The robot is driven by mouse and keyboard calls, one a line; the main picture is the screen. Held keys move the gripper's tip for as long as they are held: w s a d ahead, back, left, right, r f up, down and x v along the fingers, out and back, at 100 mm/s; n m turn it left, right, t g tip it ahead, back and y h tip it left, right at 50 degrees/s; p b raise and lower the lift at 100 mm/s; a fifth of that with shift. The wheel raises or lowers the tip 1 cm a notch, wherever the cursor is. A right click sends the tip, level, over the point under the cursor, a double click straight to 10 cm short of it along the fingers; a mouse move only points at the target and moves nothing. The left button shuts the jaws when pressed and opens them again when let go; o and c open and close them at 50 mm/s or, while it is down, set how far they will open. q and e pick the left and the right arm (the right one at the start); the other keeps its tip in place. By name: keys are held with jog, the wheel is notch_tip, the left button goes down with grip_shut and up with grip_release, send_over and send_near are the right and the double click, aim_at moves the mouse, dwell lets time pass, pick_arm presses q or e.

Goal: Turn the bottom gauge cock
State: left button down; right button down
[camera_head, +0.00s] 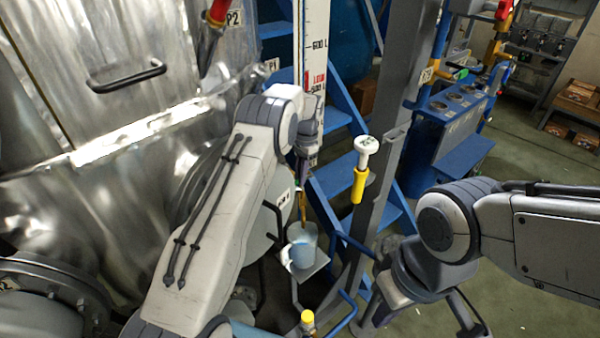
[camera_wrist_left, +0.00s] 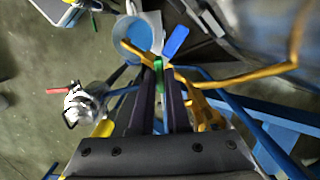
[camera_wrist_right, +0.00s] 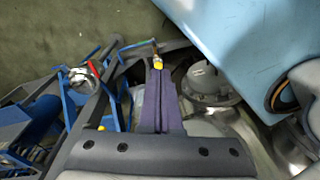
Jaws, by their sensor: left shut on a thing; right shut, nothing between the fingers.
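In the left wrist view my left gripper (camera_wrist_left: 160,70) is shut on a small green piece (camera_wrist_left: 158,63), which appears to be part of the bottom gauge cock. A blue lever (camera_wrist_left: 176,40) shows just beyond the fingertips, beside a yellow pipe (camera_wrist_left: 255,76). A light blue bucket (camera_wrist_left: 132,36) is below the fingertips; in the head view it (camera_head: 302,250) stands under the yellow outlet. The head view shows the left gripper (camera_head: 302,178) at the foot of the white gauge board (camera_head: 316,60); the cock is mostly hidden there. My right gripper (camera_wrist_right: 157,66) is shut and empty.
A shiny metal vessel (camera_head: 70,160) fills the left. Open floor (camera_head: 540,165) lies at the right.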

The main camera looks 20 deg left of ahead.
pick_arm(q)
jog(key=shift+w+r, duration=0.1)
pick_arm(e)
jog(key=w+a+f+m+y, duration=0.2)
jog(key=w+a+m+y, duration=0.4)
jog(key=w+a+m, duration=0.9)
jog(key=w+a+f+m, duration=0.1)
jog(key=w+m, duration=0.1)
jog(key=w, duration=0.1)
jog(key=w+a+f+m+t+y, duration=0.1)
jog(key=w+f+m, duration=0.1)
jog(key=w, duration=0.1)
jog(key=w+a+f+m, duration=0.1)
jog(key=w+a+m, duration=0.1)
jog(key=w+m, duration=0.1)
jog(key=shift+w+f+t+y, duration=0.4)
jog(key=shift+w, duration=0.1)
jog(key=m+t, duration=0.3)
jog(key=m, duration=0.8)
send_near(299, 189)
jog(key=a+f, duration=0.1)
jog(key=a, duration=0.1)
jog(key=a+f, duration=0.1)
jog(key=a, duration=0.1)
jog(key=w+a+f, duration=0.1)
jog(key=a, duration=0.1)
jog(key=shift+f, duration=0.3)
